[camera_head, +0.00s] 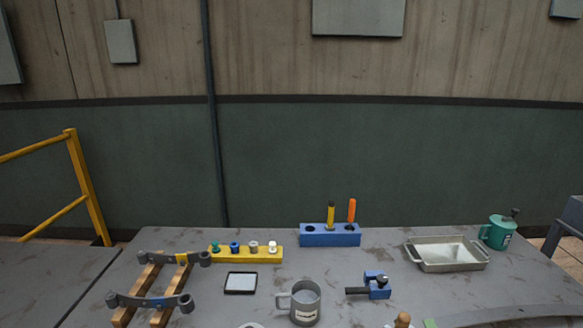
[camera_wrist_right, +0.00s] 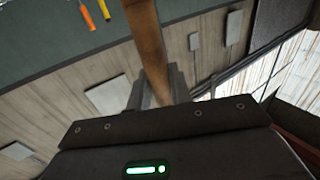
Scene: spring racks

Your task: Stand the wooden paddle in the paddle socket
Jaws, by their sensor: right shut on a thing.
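The wooden paddle (camera_wrist_right: 149,40) is held in my right gripper (camera_wrist_right: 157,88), whose grey fingers are closed on both sides of its shaft in the right wrist view. The paddle runs out of the top of that view, so its far end is hidden. A rounded wooden end (camera_head: 403,319) shows at the bottom edge of the head view; I cannot tell if it belongs to the paddle. A blue block (camera_head: 330,240) at the back of the table has an open hole at its left and holds a yellow and an orange handle. My left gripper is out of view.
A yellow rack (camera_head: 268,256) with small coloured pieces, wooden bars (camera_head: 143,283) with grey leaf springs, a grey mug (camera_head: 304,303), a blue clamp (camera_head: 378,286), a metal tray (camera_head: 445,266) and a green can (camera_head: 498,232) stand around. A black-framed plate (camera_head: 241,283) lies mid-table.

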